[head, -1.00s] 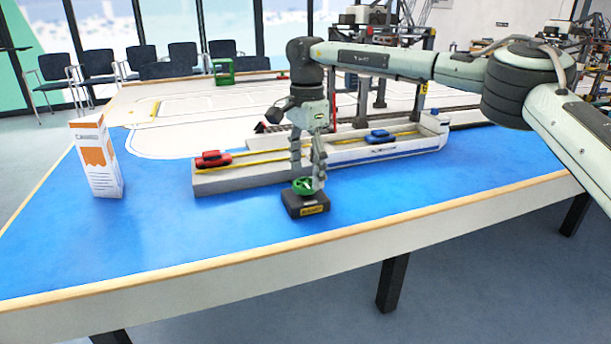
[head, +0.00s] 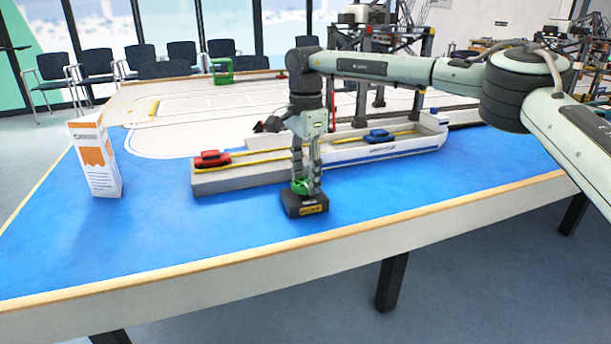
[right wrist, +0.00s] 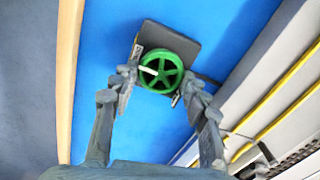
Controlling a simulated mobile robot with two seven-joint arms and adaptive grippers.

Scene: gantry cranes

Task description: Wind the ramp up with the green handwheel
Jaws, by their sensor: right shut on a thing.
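The green handwheel (head: 299,187) sits on a small black box (head: 303,206) with a yellow label, near the table's front edge. My right gripper (head: 307,187) points straight down and is shut on the wheel. In the right wrist view, its fingers (right wrist: 158,82) are on opposite sides of the handwheel (right wrist: 163,73), which has a pale mark on one spoke. A grey quay (head: 225,182) with a red car (head: 212,158) and a white-and-blue ferry (head: 400,150) with a blue car (head: 379,136) lie behind. My gripper hides where they meet; I cannot make out the ramp clearly. My left gripper is out of view.
An orange-and-white carton (head: 97,160) stands at the left of the blue table top (head: 150,235). A green block-like frame (head: 222,71) and gantry cranes (head: 400,45) stand farther back. The blue surface between carton and wheel box is clear.

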